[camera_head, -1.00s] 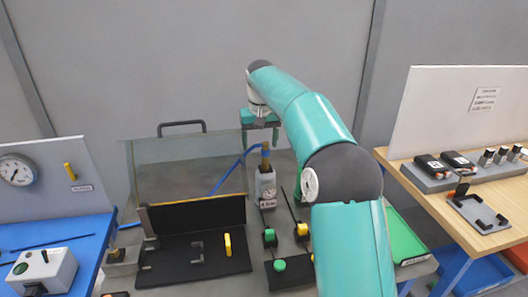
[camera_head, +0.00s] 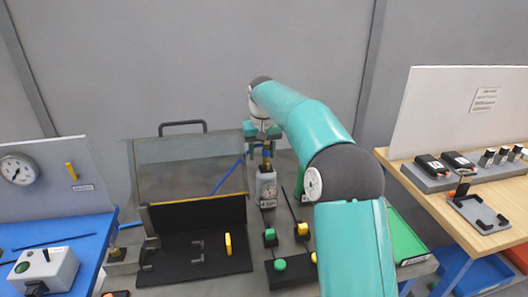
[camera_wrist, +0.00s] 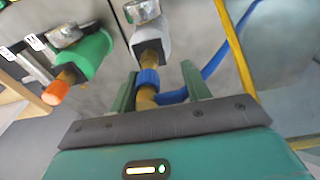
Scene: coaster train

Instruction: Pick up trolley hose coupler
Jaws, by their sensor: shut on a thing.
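The hose coupler (camera_head: 267,157) is a brass piece with a blue band. It stands upright at the top of a small grey-white post (camera_head: 267,188) in the head view. A blue hose (camera_head: 226,177) runs from it toward the lower left. My gripper (camera_head: 263,142) is above the post with its fingers down around the coupler. In the wrist view the coupler (camera_wrist: 148,80) is between the two green fingers, and my gripper (camera_wrist: 162,88) is shut on it. The coupler's end meets the grey-white post (camera_wrist: 150,45); whether it is seated there I cannot tell.
A clear-lidded black case (camera_head: 195,250) stands left of the post. A button box (camera_head: 290,270) with levers is in front. In the wrist view a green cylinder (camera_wrist: 88,55) with an orange tip is close on the left. A green tray (camera_head: 405,240) lies to the right.

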